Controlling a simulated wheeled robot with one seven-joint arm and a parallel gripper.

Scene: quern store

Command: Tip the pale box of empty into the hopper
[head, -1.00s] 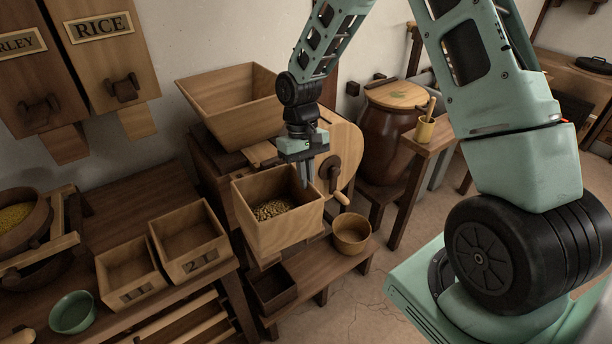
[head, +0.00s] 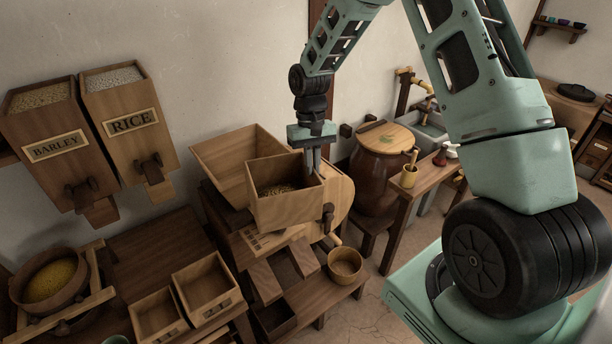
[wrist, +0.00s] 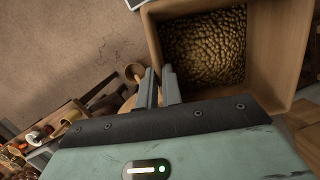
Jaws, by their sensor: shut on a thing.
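My gripper (head: 314,160) is shut on the right wall of the pale wooden box (head: 288,212). The box is roughly upright in the air and holds a layer of brownish grain (head: 274,189). The wrist view shows the grain (wrist: 205,48) inside the box (wrist: 275,50), with my gripper fingers (wrist: 160,88) at its wall. The hopper (head: 222,160) is a wide, flared wooden funnel on top of the mill, just behind and left of the box. In the head view the box overlaps the hopper's front right part and hides it. I cannot see into the hopper's bottom.
Barley (head: 55,145) and rice (head: 130,120) bins hang on the wall at left. Below the mill are a round wooden tub (head: 345,265) and a dark small box (head: 274,320). Two open trays (head: 207,288) stand at lower left. A lidded barrel (head: 380,170) stands right of the mill.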

